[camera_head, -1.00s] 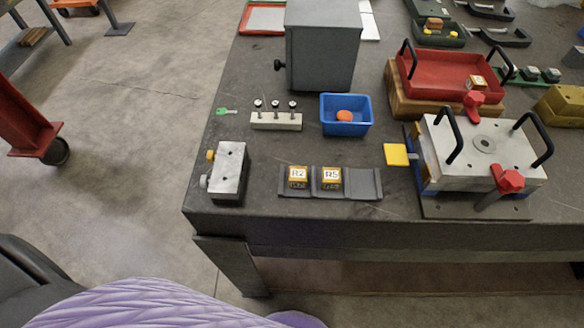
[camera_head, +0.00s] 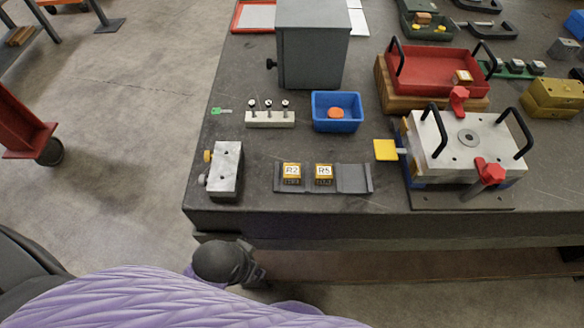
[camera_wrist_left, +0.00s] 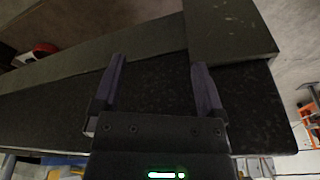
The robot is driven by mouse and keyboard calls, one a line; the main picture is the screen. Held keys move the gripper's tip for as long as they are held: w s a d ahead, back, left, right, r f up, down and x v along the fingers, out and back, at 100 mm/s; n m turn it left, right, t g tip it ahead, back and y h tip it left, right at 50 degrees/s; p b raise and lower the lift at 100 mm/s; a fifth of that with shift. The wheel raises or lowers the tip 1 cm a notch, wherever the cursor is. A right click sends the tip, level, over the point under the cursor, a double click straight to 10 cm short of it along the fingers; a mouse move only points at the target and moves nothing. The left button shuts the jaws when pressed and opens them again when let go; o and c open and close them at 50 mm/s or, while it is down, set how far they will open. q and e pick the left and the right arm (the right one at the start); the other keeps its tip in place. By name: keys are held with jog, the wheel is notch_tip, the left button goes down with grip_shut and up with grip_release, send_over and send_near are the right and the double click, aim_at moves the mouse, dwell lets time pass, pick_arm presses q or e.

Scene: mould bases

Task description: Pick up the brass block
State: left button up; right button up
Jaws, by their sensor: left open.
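Two small brass-coloured blocks, labelled R2 (camera_head: 291,173) and R5 (camera_head: 324,174), sit in a dark tray (camera_head: 355,178) near the table's front edge in the head view; its right compartment is empty. A larger dull-gold block (camera_head: 553,97) lies at the right of the table. I cannot tell for certain which is the brass block. My left gripper (camera_wrist_left: 157,66) is open and empty in the left wrist view, facing the dark table side. Its fingers are hidden in the head view, where part of my left arm shows below the front edge. My right gripper is not in view.
A metal block with knobs (camera_head: 226,170) stands left of the tray. A blue bin (camera_head: 337,112) and a pin holder (camera_head: 270,119) stand behind it. A steel mould base (camera_head: 468,150) with black handles stands right. The table's front edge (camera_head: 330,222) lies above my arm.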

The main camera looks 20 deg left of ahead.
pick_arm(q)
jog(key=w+r+v, duration=0.1)
jog(key=w+v, duration=0.1)
jog(key=v, duration=0.9)
jog(key=w+r+m+t+y, duration=0.1)
jog(key=w+r+m+t, duration=0.2)
jog(key=w+r+t, duration=0.4)
jog(key=w+r+m+t, duration=0.3)
jog(key=w+t, duration=0.2)
jog(key=w, duration=0.5)
jog(key=w+d+r+m+t+h, duration=0.2)
jog(key=d+r+m+h, duration=0.9)
jog(key=m+h, duration=0.8)
jog(key=m+g+y, duration=1.3)
jog(key=m+g, duration=0.2)
jog(key=m, duration=0.9)
send_near(290, 170)
jog(key=d, duration=0.1)
jog(key=shift+y, duration=0.5)
jog(key=x, duration=0.9)
jog(key=shift+d+f+b, duration=0.1)
jog(key=shift+f+b, duration=0.15)
jog(key=shift+b, duration=0.1)
grip_shut()
